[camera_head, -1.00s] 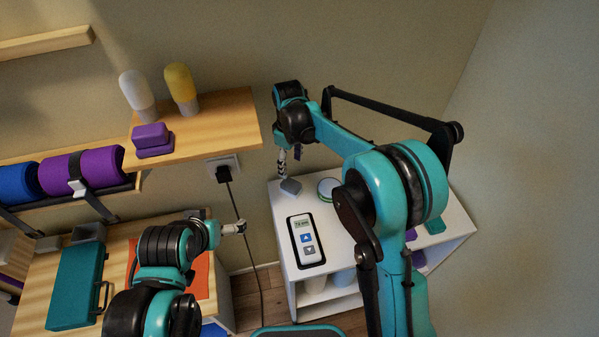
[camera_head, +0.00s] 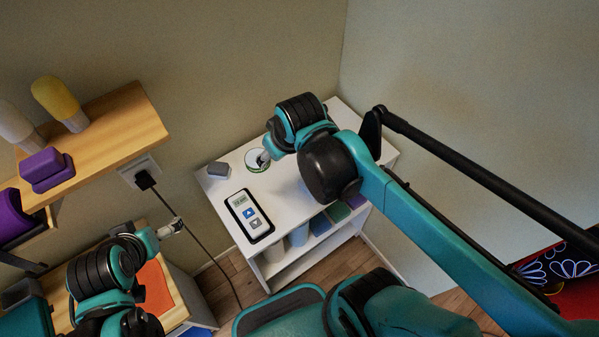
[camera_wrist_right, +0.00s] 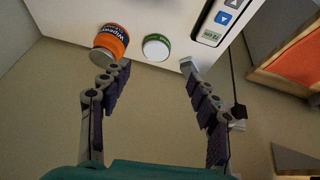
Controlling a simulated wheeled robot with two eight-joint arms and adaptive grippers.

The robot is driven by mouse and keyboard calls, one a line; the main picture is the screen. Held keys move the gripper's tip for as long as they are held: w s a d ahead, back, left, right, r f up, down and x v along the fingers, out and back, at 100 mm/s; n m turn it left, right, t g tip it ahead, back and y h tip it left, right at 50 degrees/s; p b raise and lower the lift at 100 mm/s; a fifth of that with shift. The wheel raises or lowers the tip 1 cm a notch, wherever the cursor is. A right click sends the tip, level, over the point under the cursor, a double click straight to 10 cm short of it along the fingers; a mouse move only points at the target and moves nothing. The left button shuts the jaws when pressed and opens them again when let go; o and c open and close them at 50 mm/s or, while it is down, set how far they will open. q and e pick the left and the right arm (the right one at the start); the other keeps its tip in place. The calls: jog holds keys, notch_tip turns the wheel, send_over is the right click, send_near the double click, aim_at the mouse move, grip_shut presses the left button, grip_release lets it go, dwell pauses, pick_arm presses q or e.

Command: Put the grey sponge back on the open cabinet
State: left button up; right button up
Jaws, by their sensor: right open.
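The grey sponge (camera_head: 218,169) lies on the top of the white open cabinet (camera_head: 222,191), near its back left corner. My right gripper (camera_head: 262,160) is to the right of the sponge, over a round white and green tin (camera_head: 252,166), and does not hold the sponge. The right wrist view shows this gripper (camera_wrist_right: 148,72) open, its fingers apart with nothing between them. A grey patch beside one fingertip there may be the sponge; I cannot tell. My left gripper (camera_head: 172,228) is at the lower left, apart from the cabinet; its finger opening is too small to make out.
A white device (camera_head: 249,216) with a display lies on the cabinet top. A wooden shelf (camera_head: 115,140) with purple blocks (camera_head: 47,170) is at the left. Lower cabinet shelves hold several items.

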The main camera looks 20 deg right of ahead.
jog(key=s+d+f+m+t, duration=0.1)
jog(key=s+d+f+m, duration=0.1)
jog(key=s, duration=0.4)
jog(key=shift+s+d+f+m+t, duration=0.15)
jog(key=shift+d+f+m+t, duration=0.25)
jog(key=shift+d, duration=0.05)
notch_tip(320, 180, down, 6)
jog(key=b, duration=0.5)
jog(key=shift+r+b, duration=0.2)
jog(key=shift+b, duration=0.1)
